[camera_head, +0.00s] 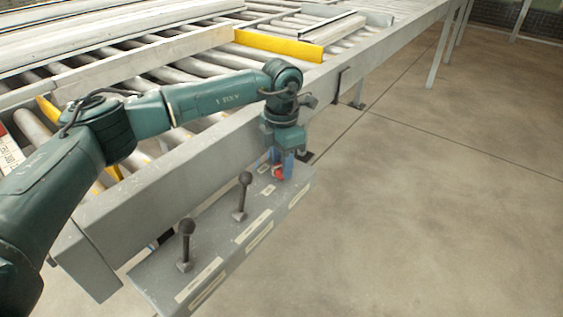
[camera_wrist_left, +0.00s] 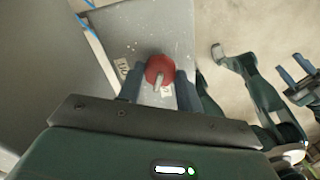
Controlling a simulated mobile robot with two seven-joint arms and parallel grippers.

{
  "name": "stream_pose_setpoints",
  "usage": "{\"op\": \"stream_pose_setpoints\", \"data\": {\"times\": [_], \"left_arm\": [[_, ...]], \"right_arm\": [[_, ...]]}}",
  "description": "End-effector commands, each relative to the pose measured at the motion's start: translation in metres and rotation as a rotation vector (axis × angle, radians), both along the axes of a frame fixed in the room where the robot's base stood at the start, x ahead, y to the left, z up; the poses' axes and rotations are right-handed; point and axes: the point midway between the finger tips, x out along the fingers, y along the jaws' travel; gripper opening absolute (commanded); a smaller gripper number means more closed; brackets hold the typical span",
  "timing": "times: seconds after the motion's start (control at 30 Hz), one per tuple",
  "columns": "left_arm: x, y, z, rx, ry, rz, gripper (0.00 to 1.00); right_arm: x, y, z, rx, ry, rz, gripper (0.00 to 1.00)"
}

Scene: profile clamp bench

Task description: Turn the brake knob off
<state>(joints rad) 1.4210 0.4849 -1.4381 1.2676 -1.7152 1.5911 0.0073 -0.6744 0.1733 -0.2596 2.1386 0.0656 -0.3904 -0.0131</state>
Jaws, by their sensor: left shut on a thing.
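The red brake knob (camera_head: 279,172) sits at the far end of a grey control box. My left gripper (camera_head: 282,165) points down over it, with its blue fingers around it. In the left wrist view the round red knob (camera_wrist_left: 159,71), with a pale ridge or pointer on it, lies between the two fingers (camera_wrist_left: 160,90). The left gripper is shut on the knob. The fingers hide part of the knob in the head view. My right gripper (camera_wrist_left: 296,78) appears to show at the right edge of the wrist view, away from the box, its two fingers apart.
The grey control box (camera_head: 210,262) carries two black ball-topped levers (camera_head: 243,195) (camera_head: 186,245) and pale labels. It is beside the conveyor's grey side rail (camera_head: 190,165). Rollers and yellow bars (camera_head: 278,46) lie behind. The concrete floor at right is clear.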

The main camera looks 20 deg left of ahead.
Motion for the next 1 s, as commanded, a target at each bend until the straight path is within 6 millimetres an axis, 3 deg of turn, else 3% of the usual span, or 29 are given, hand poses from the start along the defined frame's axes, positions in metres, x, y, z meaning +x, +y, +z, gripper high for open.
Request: {"op": "stream_pose_setpoints", "data": {"times": [0.5, 1.0], "left_arm": [[0.0008, -0.0005, 0.0011, -0.002, -0.004, 0.358, 0.13], [0.0009, -0.0003, 0.0014, -0.002, -0.003, 0.435, 0.13]], "right_arm": [[0.0003, 0.0015, -0.0014, 0.012, -0.002, -0.001, 0.36], [-0.0006, 0.0014, -0.0022, 0.009, -0.002, 0.006, 0.36]]}}
